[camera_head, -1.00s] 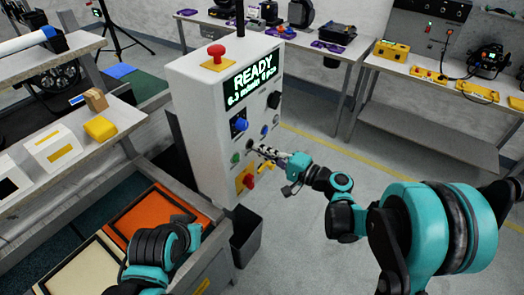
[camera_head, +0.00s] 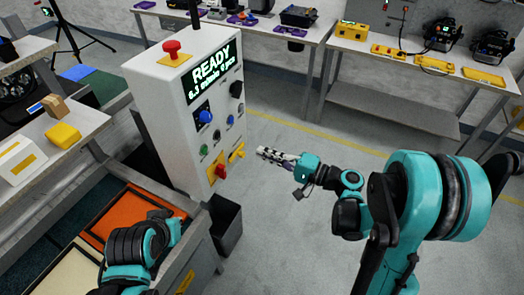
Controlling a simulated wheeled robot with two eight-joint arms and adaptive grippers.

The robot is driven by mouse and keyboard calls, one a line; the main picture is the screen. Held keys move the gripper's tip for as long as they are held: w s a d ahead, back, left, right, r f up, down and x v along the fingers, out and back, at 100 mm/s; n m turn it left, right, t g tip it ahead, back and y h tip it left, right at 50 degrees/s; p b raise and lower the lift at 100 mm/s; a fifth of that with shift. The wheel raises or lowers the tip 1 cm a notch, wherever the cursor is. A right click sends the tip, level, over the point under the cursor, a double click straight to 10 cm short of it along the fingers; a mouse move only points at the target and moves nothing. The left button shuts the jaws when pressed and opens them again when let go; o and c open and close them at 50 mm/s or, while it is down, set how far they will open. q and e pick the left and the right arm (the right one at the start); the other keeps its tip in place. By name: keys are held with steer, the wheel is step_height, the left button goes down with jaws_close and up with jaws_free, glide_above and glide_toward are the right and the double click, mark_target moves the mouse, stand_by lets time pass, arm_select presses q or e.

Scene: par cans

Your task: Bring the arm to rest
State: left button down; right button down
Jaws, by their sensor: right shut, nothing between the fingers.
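My right gripper (camera_head: 264,152) is shut and empty, pointing left in the open air to the right of the white control cabinet (camera_head: 165,115). A clear gap shows between its fingertips and the cabinet's panel. The panel carries a lit green READY display (camera_head: 211,72), a blue knob (camera_head: 205,116), a green button (camera_head: 204,149) and a red switch (camera_head: 220,171) on yellow. A red mushroom button (camera_head: 171,47) is on top. My left arm is folded at the lower left, and its fingertips cannot be made out.
A grey bin (camera_head: 226,226) stands on the floor below the panel. An orange-lined drawer (camera_head: 126,215) is at the lower left. A shelf (camera_head: 70,155) with a yellow block (camera_head: 63,135) is at left. Benches with tools line the back. The floor right of the cabinet is clear.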

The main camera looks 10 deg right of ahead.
stand_by(0.7)
steer(key=s+f+n+g+h, duration=0.3)
steer(key=s+f+h, duration=0.1)
steer(key=s+h, duration=0.4)
steer(key=s+d+n+h, duration=0.3)
steer(key=s+d+h, duration=0.4)
steer(key=d, duration=0.3)
steer(key=shift+s+f+n, duration=0.2)
steer(key=shift+s+n, duration=0.2)
steer(key=shift+s, duration=0.5)
stand_by(0.4)
